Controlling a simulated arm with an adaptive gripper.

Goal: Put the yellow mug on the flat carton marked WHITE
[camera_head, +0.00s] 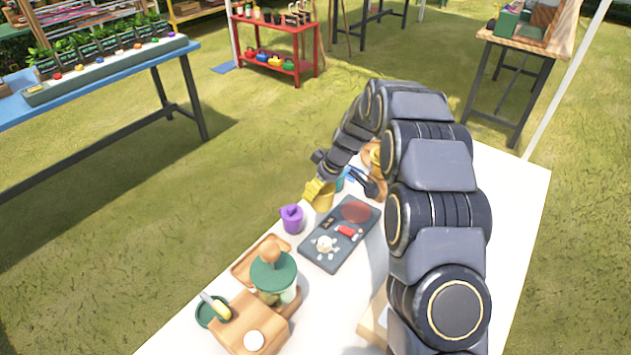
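A yellow object (319,196), which looks like the yellow mug, is near the far left edge of the white table, right at the end of my arm. My gripper (325,180) is at or just above it; its fingers are too small and overlapped to make out, and I cannot tell if they hold it. A flat tan carton (373,318) lies near the front, partly hidden behind my arm. Its marking is not readable.
A purple mug (291,219) stands left of a dark tray (325,258) with small items. A green-lidded jar (273,275), wooden boards (240,325) and a green dish (211,311) are at the front left. The white table (510,190) is bare at right.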

